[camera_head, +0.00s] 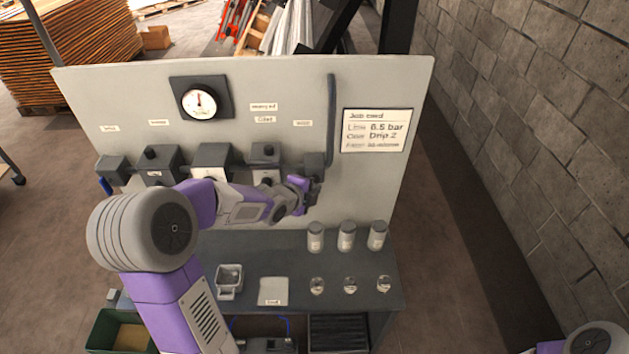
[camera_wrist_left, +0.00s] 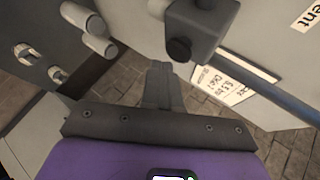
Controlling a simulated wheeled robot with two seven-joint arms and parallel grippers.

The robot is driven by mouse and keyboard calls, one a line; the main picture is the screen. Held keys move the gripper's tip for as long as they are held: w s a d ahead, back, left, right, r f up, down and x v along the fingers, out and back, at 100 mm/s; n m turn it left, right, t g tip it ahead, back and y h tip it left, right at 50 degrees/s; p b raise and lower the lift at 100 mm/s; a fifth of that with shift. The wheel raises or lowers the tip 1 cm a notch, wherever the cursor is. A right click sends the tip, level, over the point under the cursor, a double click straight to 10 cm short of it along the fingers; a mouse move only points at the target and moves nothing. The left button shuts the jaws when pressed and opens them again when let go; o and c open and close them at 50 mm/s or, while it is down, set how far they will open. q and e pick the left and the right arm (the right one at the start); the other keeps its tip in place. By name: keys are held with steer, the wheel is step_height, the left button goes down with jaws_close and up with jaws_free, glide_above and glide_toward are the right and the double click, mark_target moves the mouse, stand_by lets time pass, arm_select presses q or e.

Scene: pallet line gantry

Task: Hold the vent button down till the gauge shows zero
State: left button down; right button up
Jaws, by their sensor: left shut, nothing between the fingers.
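The gauge (camera_head: 199,103) is a white dial on a dark square at the panel's upper left. Its needle points roughly upward, away from any readable number. The vent block (camera_head: 314,164) is dark grey, at the right end of the valve row, below a small label. In the left wrist view the vent block (camera_wrist_left: 208,28) carries a round dark button (camera_wrist_left: 179,48). My left gripper (camera_head: 308,191) is shut and empty just below the block. In the left wrist view its fingertips (camera_wrist_left: 160,68) are close to the button; contact cannot be told. My right gripper is out of view.
A dark pipe (camera_head: 331,110) rises from the vent block. A job card (camera_head: 376,130) is on the panel's right. Several jars and small parts stand on the shelf (camera_head: 335,268), with a tray (camera_head: 229,279) at left. A block wall (camera_head: 540,110) bounds the right side.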

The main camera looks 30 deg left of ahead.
arm_select(q)
steer(key=shift+w+a, duration=0.2)
steer(key=shift+w+a+p, duration=0.3)
steer(key=shift+w, duration=0.2)
stand_by(2.0)
stand_by(2.7)
steer(key=shift+s+d+b, duration=0.55)
steer(key=shift+s+b, duration=0.3)
steer(key=s+d+b, duration=0.1)
steer(key=s+b, duration=0.1)
steer(key=s, duration=0.1)
steer(key=s+d+b, duration=0.1)
steer(key=shift+s+d+b, duration=0.15)
steer(key=shift+d+b, duration=0.15)
